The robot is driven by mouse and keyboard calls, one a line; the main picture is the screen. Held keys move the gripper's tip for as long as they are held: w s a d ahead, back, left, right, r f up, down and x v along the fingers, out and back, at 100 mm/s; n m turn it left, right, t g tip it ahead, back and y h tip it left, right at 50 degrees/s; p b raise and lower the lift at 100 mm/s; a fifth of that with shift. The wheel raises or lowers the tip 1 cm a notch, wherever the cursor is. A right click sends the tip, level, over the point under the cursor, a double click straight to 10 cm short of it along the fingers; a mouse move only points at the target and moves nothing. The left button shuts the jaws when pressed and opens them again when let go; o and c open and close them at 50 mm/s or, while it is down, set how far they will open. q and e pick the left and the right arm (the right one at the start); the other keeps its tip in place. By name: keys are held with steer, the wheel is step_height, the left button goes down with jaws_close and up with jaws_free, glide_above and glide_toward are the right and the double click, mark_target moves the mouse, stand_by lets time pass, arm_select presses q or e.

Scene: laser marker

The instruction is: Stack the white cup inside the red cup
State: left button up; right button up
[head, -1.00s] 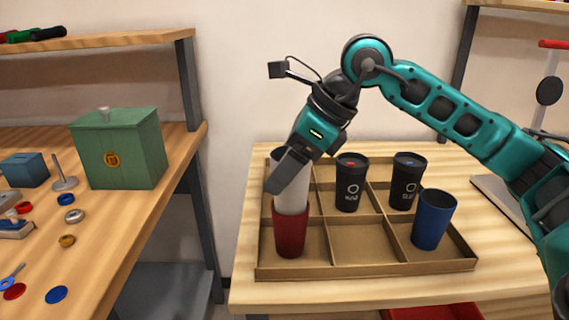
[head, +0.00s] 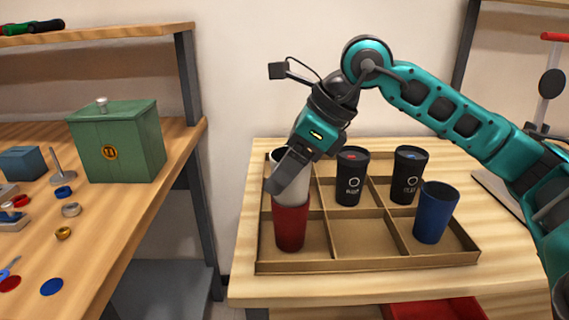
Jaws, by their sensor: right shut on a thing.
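The red cup (head: 290,230) stands upright in the front-left compartment of the cardboard tray (head: 365,262). The white cup (head: 294,192) is upright directly above it. Its lower end meets the red rim and seems to sit partly inside the red cup; how deep is hidden. My right gripper (head: 281,178) reaches down from the upper right and is shut on the white cup, with a dark finger across its front. The finger covers much of the white cup's upper part. My left gripper is not in view.
Two black cups (head: 351,178) (head: 407,176) stand in the tray's back row, and a blue cup (head: 435,213) leans in the front-right compartment. The front-middle compartment is empty. A side bench at left holds a green box (head: 120,145) and small parts.

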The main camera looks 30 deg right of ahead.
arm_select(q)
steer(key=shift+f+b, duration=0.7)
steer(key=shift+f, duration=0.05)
arm_select(e)
steer(key=shift+f, duration=0.9)
steer(key=o, duration=0.8)
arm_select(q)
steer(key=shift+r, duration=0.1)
arm_select(e)
steer(key=shift+r, duration=0.15)
step_height(320, 180, up, 3)
steer(key=p, duration=0.3)
arm_select(q)
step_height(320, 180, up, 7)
steer(key=p, duration=0.3)
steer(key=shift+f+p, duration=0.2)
steer(key=shift+p, duration=0.2)
arm_select(e)
step_height(320, 180, up, 5)
steer(key=shift+f, duration=0.15)
